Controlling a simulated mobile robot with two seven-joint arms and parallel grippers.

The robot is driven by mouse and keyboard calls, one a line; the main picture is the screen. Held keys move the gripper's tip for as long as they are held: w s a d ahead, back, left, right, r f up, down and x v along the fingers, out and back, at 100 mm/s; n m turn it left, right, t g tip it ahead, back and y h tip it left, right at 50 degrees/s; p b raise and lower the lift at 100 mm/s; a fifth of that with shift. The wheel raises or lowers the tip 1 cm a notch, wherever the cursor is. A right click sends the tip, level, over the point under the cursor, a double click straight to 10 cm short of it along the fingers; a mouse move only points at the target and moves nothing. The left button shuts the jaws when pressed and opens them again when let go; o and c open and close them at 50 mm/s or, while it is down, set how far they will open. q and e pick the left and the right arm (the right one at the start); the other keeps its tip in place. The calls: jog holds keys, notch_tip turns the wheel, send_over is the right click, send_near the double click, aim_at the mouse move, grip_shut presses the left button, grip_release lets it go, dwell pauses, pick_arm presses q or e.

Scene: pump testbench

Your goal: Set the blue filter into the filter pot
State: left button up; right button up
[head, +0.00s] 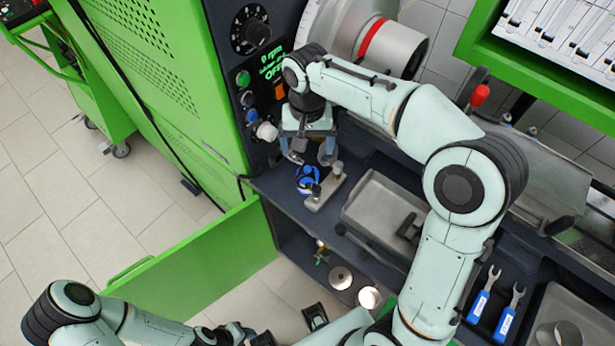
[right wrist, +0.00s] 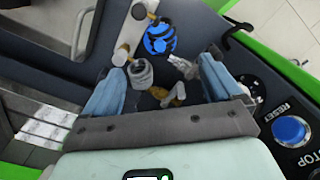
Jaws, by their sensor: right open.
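The blue filter (head: 307,180) is a round blue part with darker gaps on its top. It sits upright on the dark bench shelf, beside a pale metal bracket with posts (head: 325,189). It also shows in the right wrist view (right wrist: 160,38). My right gripper (head: 308,156) is open above and behind it, apart from it, with nothing held. A grey metal cylinder (right wrist: 140,73) shows between the fingers in the right wrist view; I cannot tell whether it is the filter pot. My left gripper (head: 240,333) is low at the bottom edge, its jaws unclear.
The control panel with knobs and buttons (head: 250,75) stands close to the right gripper. A grey metal tray (head: 385,212) lies right of the bracket. Two blue-handled wrenches (head: 495,305) lie farther right. An open green door (head: 200,262) stands at the left.

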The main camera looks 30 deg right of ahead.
aim_at(308, 169)
jog(key=n, duration=0.1)
jog(key=f+n, duration=0.1)
jog(key=n, duration=0.1)
jog(key=n+b, duration=0.1)
jog(key=shift+s+f, duration=0.15)
jog(key=shift+f, duration=0.1)
jog(key=n, duration=0.3)
jog(key=shift+f, duration=0.35)
notch_tip(308, 169, down, 7)
jog(key=shift+r+b, duration=0.1)
jog(key=shift+b, duration=0.6)
jog(key=shift+w+d+f, duration=0.1)
jog(key=shift+w+f, duration=0.05)
jog(key=shift+f, duration=1.45)
jog(key=shift+w+f, duration=0.1)
jog(key=shift+f, duration=1.5)
pick_arm(q)
jog(key=f, duration=0.1)
jog(key=s+f, duration=0.1)
jog(key=f, duration=0.1)
jog(key=shift+s+f, duration=0.3)
